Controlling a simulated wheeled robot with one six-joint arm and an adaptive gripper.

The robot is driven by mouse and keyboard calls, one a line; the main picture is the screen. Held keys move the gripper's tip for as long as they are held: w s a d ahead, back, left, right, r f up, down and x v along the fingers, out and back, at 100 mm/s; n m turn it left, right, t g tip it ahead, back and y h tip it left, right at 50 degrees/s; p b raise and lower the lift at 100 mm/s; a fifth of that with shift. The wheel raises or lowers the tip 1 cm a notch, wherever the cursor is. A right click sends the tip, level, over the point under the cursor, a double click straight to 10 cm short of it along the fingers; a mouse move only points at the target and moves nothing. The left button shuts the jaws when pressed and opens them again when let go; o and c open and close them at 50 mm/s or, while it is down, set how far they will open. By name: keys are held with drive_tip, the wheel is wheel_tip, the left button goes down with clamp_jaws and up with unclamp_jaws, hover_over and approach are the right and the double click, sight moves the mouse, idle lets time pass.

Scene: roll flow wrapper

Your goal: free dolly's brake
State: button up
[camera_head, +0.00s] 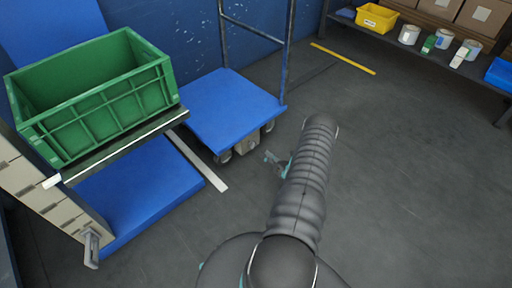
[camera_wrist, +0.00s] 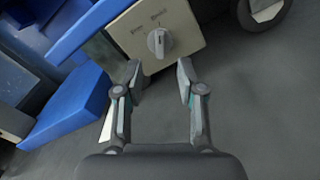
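A dolly with a blue deck (camera_head: 225,108) and a tall grey frame stands against the blue wall in the head view. Its brake box (camera_head: 247,144) hangs under the front edge of the deck, between dark wheels. In the wrist view the box is a beige panel (camera_wrist: 185,32) with a round light knob (camera_wrist: 159,42) and two small labels above it, too blurred to read surely. My gripper (camera_wrist: 158,80) is open and empty, its fingers pointing at the panel just below the knob, apart from it. In the head view my arm hides part of my gripper (camera_head: 275,162).
A green crate (camera_head: 105,105) stands on a raised ledge at left, with a blue platform (camera_head: 135,198) below. A shelf at upper right holds a yellow bin (camera_head: 376,19), cans and cartons. The grey floor (camera_head: 405,190) at right is clear.

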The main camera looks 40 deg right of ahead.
sight(253, 145)
drive_tip(key=w, duration=0.7)
drive_tip(key=shift+w+a, duration=0.15)
drive_tip(key=shift+a, duration=0.15)
clamp_jaws()
